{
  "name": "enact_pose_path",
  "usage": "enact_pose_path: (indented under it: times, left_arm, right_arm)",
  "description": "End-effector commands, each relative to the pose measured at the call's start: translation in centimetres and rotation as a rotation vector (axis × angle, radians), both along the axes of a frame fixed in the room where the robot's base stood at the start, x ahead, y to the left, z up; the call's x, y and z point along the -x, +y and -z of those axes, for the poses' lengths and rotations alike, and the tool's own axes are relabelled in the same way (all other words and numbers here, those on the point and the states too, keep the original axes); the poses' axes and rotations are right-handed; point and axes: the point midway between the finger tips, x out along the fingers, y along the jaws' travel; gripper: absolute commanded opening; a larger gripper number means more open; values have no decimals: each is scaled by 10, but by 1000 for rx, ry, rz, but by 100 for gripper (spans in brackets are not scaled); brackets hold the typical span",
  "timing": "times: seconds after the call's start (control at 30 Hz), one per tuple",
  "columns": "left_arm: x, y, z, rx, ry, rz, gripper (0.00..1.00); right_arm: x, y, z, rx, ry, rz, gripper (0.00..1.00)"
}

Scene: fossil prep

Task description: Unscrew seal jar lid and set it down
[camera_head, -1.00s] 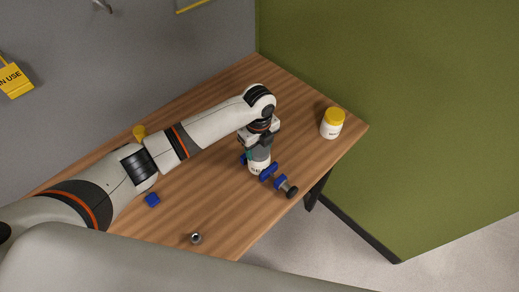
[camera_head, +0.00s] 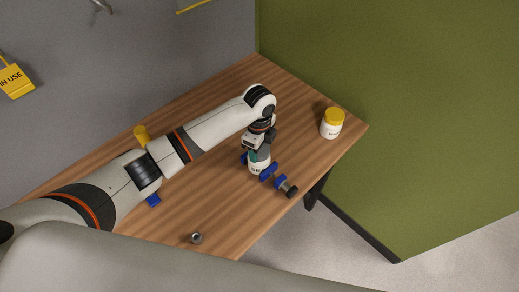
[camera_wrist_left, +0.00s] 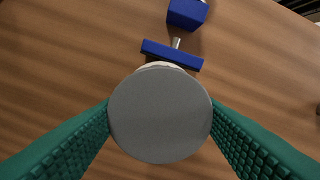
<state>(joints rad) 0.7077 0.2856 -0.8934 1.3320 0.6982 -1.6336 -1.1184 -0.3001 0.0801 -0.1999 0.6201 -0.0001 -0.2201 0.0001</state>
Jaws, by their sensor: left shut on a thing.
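A white jar (camera_head: 259,168) with dark lettering stands upright on the table, between the blue jaws of a clamp (camera_head: 269,173). My left gripper (camera_head: 259,153) points down over the jar from above. In the left wrist view its teal ridged fingers lie on both sides of a round grey lid (camera_wrist_left: 160,113), shut on it. A sliver of white jar shows past the lid's far edge, and a blue clamp jaw (camera_wrist_left: 172,55) lies beyond. Whether the lid is clear of the jar's rim cannot be told. My right gripper is out of view.
A white jar with a yellow lid (camera_head: 332,123) stands near the table's right corner. A yellow object (camera_head: 141,133) and a blue block (camera_head: 153,201) are partly behind my left arm. A small metal piece (camera_head: 196,238) lies at the front edge. The wooden table (camera_head: 215,205) is mostly bare.

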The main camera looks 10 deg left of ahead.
Motion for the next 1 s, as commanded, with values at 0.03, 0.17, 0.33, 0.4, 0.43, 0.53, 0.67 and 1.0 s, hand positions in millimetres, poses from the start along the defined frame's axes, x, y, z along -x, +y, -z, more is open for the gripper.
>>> enact_pose_path:
  times: [0.03,0.17,0.33,0.4,0.43,0.53,0.67,1.0]
  left_arm:
    - [0,0,0,0,0,-36,0]
    - [0,0,0,0,-1,-71,0]
    - [0,0,0,0,-1,-68,0]
    - [0,0,0,0,-1,-68,0]
    - [0,0,0,0,-1,-67,0]
    - [0,0,-1,0,-1,-67,0]
    - [0,0,-2,0,-1,-66,0]
    - [0,-1,-1,2,0,-193,0]
  right_arm:
    - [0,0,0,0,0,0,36]
    - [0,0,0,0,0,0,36]
    - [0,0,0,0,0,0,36]
    - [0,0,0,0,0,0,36]
    - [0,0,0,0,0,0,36]
    - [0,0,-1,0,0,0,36]
    - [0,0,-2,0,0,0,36]
    - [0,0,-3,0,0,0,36]
